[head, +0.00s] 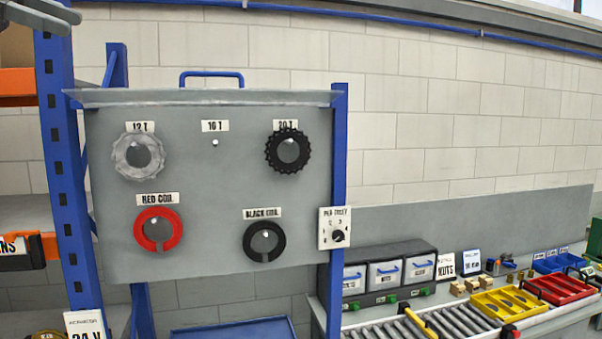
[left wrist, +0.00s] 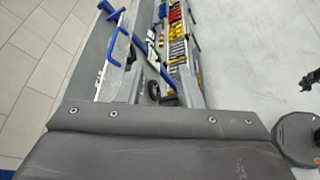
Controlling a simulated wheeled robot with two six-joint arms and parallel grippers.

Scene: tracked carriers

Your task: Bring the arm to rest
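My left gripper (head: 42,14) shows only in part at the top left corner of the head view, high beside a blue rack post. My right gripper does not show in either view.
A grey panel (head: 222,205) carries dark, light and red ring-shaped parts. A blue post (head: 62,170) and shelving stand at left. At right, a roller conveyor (head: 462,319) bears a yellow tray (head: 509,304) and a red tray (head: 558,289). Open floor (left wrist: 245,55) shows in the left wrist view.

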